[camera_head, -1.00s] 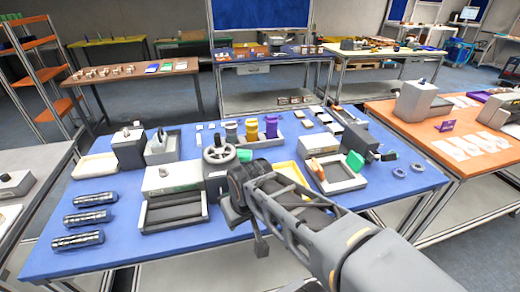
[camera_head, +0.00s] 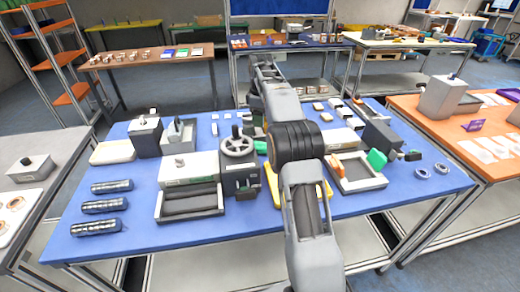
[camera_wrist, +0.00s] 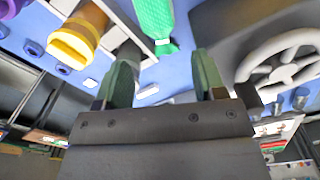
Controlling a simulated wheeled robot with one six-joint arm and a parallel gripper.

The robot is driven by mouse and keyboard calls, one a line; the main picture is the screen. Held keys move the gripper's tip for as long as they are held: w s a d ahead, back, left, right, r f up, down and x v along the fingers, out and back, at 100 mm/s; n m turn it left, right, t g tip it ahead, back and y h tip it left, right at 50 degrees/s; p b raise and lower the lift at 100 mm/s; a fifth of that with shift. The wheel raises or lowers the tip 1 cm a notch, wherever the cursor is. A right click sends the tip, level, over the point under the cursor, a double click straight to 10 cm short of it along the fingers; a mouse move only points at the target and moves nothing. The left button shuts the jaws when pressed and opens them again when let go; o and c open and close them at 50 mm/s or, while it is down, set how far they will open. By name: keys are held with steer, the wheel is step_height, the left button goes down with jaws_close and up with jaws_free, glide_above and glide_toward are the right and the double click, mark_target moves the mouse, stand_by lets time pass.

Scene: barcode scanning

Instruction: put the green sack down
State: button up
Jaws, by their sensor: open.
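The green sack (camera_wrist: 154,20) shows at the top of the wrist view, its tied end pointing down the picture toward the gap between my fingers. It is apart from both fingers and appears to lie on the blue table. A green patch beside the handwheel in the head view (camera_head: 261,147) appears to be the same sack, partly hidden by my arm. My gripper (camera_wrist: 165,78) is open, with nothing between its two greenish fingers. In the head view my arm hides the gripper.
A grey handwheel (camera_wrist: 290,62) stands right of the sack. A yellow-ended cylinder (camera_wrist: 75,42) lies to its left in the wrist view. Black ribbed cylinders (camera_head: 104,206) lie at the left.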

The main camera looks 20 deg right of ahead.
steer(key=b, duration=0.2)
glide_above(262, 145)
steer(key=shift+n, duration=0.3)
step_height(262, 145, down, 8)
steer(key=shift+s+a+f, duration=0.1)
steer(key=shift+a+f, duration=0.05)
steer(key=shift+f+p, duration=0.3)
steer(key=shift+f, duration=2.9)
steer(key=shift+c, duration=0.3)
steer(key=shift+r, duration=0.1)
steer(key=c, duration=0.7)
